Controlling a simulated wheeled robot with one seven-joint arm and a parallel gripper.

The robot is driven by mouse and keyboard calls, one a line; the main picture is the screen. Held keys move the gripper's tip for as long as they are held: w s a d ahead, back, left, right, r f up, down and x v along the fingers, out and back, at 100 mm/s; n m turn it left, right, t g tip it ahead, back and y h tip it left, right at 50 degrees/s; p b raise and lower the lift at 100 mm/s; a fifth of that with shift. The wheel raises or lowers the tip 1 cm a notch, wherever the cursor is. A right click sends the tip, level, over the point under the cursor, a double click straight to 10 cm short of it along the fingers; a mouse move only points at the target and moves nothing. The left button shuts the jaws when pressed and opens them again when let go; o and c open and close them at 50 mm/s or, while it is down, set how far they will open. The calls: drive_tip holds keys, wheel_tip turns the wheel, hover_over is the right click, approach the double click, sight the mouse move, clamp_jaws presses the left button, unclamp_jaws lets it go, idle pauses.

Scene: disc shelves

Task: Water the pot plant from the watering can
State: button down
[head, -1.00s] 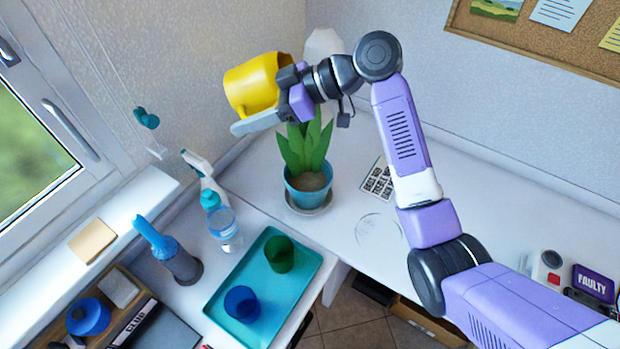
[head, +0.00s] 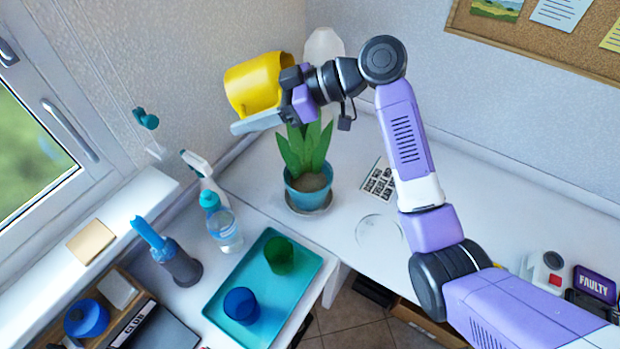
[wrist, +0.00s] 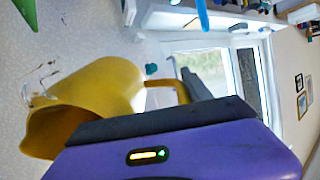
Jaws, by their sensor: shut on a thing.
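The watering can is yellow (head: 255,82) and held high, above and slightly left of the pot plant (head: 304,150) in the head view. My gripper (head: 284,100) is shut on it. The plant has upright green leaves in a teal pot (head: 307,198) with dark soil, on a grey saucer on the white desk; its leaf tips reach just under my gripper. In the wrist view the can (wrist: 105,85) lies beyond my gripper's dark finger (wrist: 165,120), with its wide mouth toward the lower left. Small clear shapes show by that mouth; I cannot tell whether they are water.
A teal tray (head: 225,312) holds a blue cup (head: 241,305) and a green cup (head: 279,256). A spray bottle (head: 222,228) and a grey-blue object (head: 175,258) stand left of it. A clear round dish (head: 378,231) lies right of the plant. A pale vessel (head: 323,44) is behind my gripper.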

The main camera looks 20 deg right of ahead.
drive_tip(key=shift+w+d+r, duration=0.1)
drive_tip(key=shift+d+r, duration=0.05)
drive_tip(key=shift+r, duration=0.1)
idle(0.6)
drive_tip(key=shift+d+r+t+y+b, duration=0.1)
drive_tip(key=shift+d+t+y+b, duration=0.1)
drive_tip(key=shift+t+y+b, duration=0.1)
idle(0.3)
drive_tip(key=shift+s+r+b, duration=0.2)
drive_tip(key=shift+s+b, duration=0.05)
drive_tip(key=shift+b, duration=0.1)
idle(0.5)
drive_tip(key=shift+a+r, duration=0.1)
drive_tip(key=shift+a, duration=0.05)
drive_tip(key=shift+w+a+p, duration=0.15)
drive_tip(key=shift+p, duration=0.8)
wheel_tip(320, 180, down, 8)
drive_tip(key=g+h+p, duration=0.3)
drive_tip(key=h+p, duration=0.1)
drive_tip(key=h, duration=0.2)
drive_tip(key=shift+a+r+h, duration=0.15)
drive_tip(key=shift+a+h, duration=0.05)
drive_tip(key=shift+h, duration=0.2)
drive_tip(key=shift+w, duration=0.1)
